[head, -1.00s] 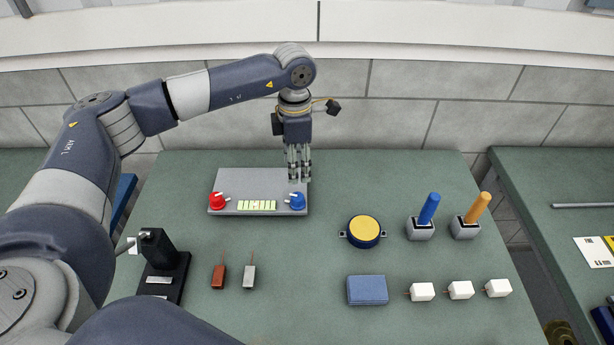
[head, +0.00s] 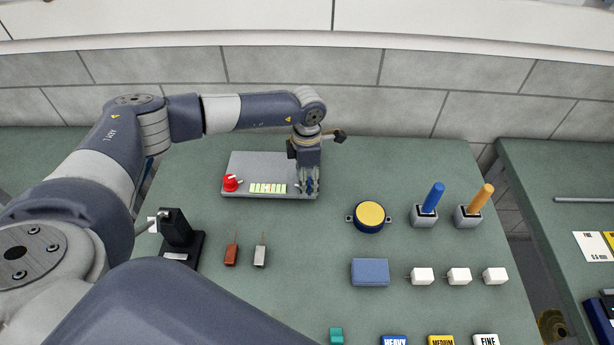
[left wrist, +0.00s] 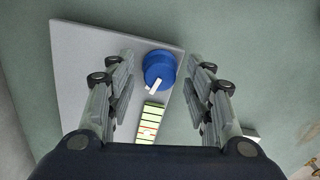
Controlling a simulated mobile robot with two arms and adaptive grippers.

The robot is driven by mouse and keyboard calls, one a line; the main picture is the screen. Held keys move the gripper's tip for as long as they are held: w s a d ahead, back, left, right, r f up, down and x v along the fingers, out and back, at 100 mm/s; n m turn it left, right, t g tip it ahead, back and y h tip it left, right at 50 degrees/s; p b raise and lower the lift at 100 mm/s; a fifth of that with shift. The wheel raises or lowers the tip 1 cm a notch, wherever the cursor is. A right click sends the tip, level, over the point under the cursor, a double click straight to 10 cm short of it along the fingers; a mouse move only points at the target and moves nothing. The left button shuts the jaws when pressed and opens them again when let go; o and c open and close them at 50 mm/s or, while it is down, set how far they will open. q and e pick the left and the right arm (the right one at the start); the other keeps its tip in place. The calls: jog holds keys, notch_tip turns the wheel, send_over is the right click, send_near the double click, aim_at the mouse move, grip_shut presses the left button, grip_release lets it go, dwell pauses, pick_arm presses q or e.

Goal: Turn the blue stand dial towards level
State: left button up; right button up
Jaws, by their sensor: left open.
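The blue stand dial (left wrist: 159,68) is a round knob with a white pointer, on the right end of a grey panel (head: 262,163). In the left wrist view it sits between my open fingers, with a gap on both sides, and its pointer aims down and slightly left. In the head view my left gripper (head: 307,190) points down over it and hides most of it. A pale green level strip (head: 268,188) lies left of the dial; in the left wrist view the strip (left wrist: 151,120) shows reddish marks. My right gripper is out of view.
A red dial (head: 231,183) is on the panel's left end. A yellow-topped round blue case (head: 370,215) stands to the right. A black stand (head: 180,236) and two small probes are in front. The bench between panel and case is clear.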

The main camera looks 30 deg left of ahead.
pick_arm(q)
jog(key=c, duration=1.1)
jog(key=m+b, duration=0.1)
jog(key=b, duration=0.2)
jog(key=m+b, duration=0.2)
jog(key=shift+f+m+b, duration=0.25)
jog(key=shift+m+b, duration=0.05)
jog(key=shift+b, duration=0.1)
jog(key=shift+r+m+b, duration=0.25)
jog(key=shift+m+b, duration=0.25)
jog(key=shift+m, duration=0.1)
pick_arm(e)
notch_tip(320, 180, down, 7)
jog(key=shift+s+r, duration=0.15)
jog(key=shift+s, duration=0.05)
pick_arm(q)
jog(key=shift+r, duration=0.1)
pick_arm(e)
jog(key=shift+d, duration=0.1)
pick_arm(q)
jog(key=o, duration=1.1)
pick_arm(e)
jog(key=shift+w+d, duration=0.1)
pick_arm(q)
notch_tip(320, 180, up, 12)
